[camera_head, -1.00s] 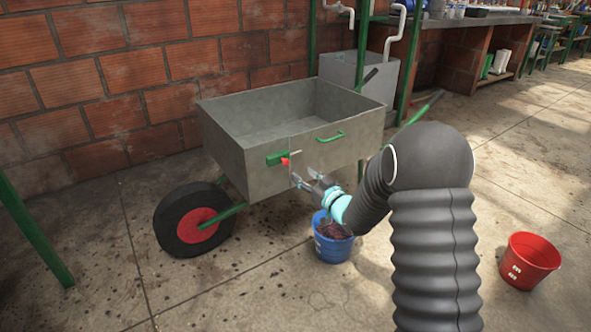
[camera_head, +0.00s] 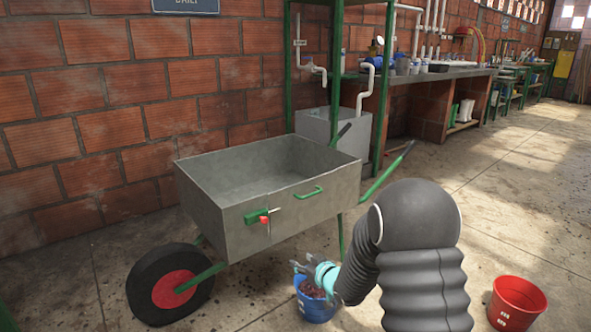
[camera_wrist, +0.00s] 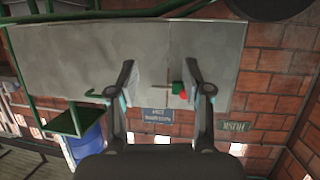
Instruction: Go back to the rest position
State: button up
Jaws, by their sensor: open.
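My gripper (camera_head: 305,267) is open and empty in the head view, in front of the lower right side of a grey wheelbarrow (camera_head: 232,225). It appears above the blue bucket (camera_head: 316,308), which holds dark reddish contents and is partly hidden by my arm. In the wrist view my gripper (camera_wrist: 165,82) has its two fingers spread apart, with the grey wheelbarrow side (camera_wrist: 60,60) beyond them. The red and green latch (camera_wrist: 180,92) shows between the fingers; the latch (camera_head: 262,217) is on the wheelbarrow's front in the head view.
A red bucket (camera_head: 517,303) stands on the floor at the right. The black wheel (camera_head: 170,285) is at the left. A grey basin (camera_head: 335,130) and a long counter (camera_head: 440,73) line the brick wall. The concrete floor at right is mostly clear.

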jog(key=s+d+f+m+g+h, duration=0.2)
jog(key=s+d+f+g+h, duration=0.25)
jog(key=s+d, duration=0.2)
jog(key=s+d+r+m+g+h+p, duration=0.25)
jog(key=s+d+r, duration=0.4)
jog(key=s, duration=0.45)
jog(key=s+r+m+p, duration=0.2)
jog(key=s+r+p, duration=0.1)
jog(key=s+r, duration=1.9)
jog(key=shift+s+d+r+p, duration=0.2)
jog(key=shift+s+d+p, duration=0.15)
jog(key=shift+s, duration=0.45)
